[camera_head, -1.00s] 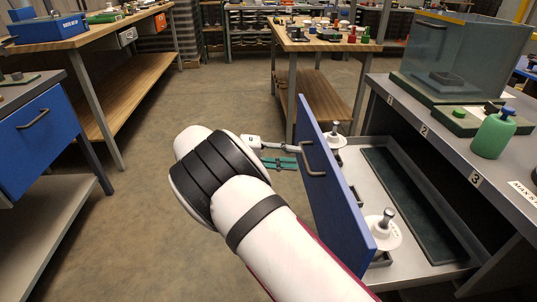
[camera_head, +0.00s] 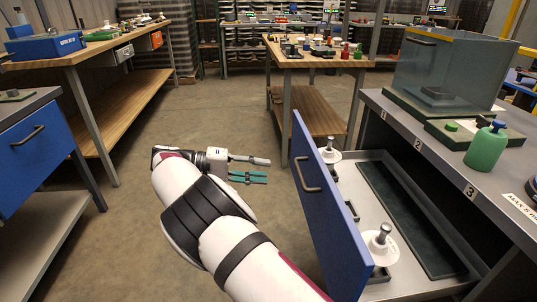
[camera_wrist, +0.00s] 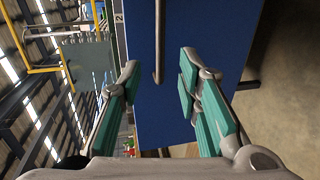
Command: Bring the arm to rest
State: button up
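My gripper (camera_head: 262,169) is in the head view, left of the open blue drawer front (camera_head: 325,205) and apart from its handle (camera_head: 306,174). In the wrist view my gripper (camera_wrist: 158,82) has its two teal-padded fingers spread wide with nothing between them. The blue drawer front (camera_wrist: 200,40) and its bar handle (camera_wrist: 159,45) show beyond the fingers. My arm reaches up from the bottom of the head view and bends to the right at the wrist.
The pulled-out drawer holds white insulators (camera_head: 381,247) and a dark tray (camera_head: 410,215). A green bottle (camera_head: 484,147) and a glass box (camera_head: 440,75) stand on the grey bench (camera_head: 400,120). A wooden table (camera_head: 315,59) stands behind. The floor to the left is clear.

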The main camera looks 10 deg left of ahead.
jog(key=d+r+g+y, duration=0.1)
jog(key=d+r, duration=0.2)
jog(key=d, duration=0.2)
jog(key=d+r+m+g+y, duration=0.1)
jog(key=d+r+g, duration=0.1)
jog(key=d+r, duration=0.2)
jog(key=d+r+g+y, duration=0.1)
jog(key=d+r, duration=0.3)
jog(key=d, duration=0.4)
jog(key=shift+s+r+m+g+y, duration=0.15)
jog(key=shift+m+g+y, duration=0.25)
jog(key=shift+g, duration=0.3)
jog(key=s+d+r+m+g+y, duration=0.1)
jog(key=s+d+r+y, duration=0.3)
jog(key=s+d, duration=0.45)
jog(key=s+d+r+g+y, duration=0.1)
jog(key=s+d+r+y, duration=0.25)
jog(key=s+d, duration=0.45)
jog(key=s+f+m+t+y, duration=0.1)
jog(key=s+f+t+y, duration=0.15)
jog(key=s, duration=1.05)
jog(key=s+f+t+y, duration=0.1)
jog(key=s+f, duration=0.3)
jog(key=s, duration=0.8)
notch_tip(320, 180, up, 30)
jog(key=t+p, duration=0.3)
jog(key=p, duration=2.4)
jog(key=shift+d+f+p, duration=0.25)
jog(key=shift+d+p, duration=0.1)
jog(key=shift+d, duration=0.1)
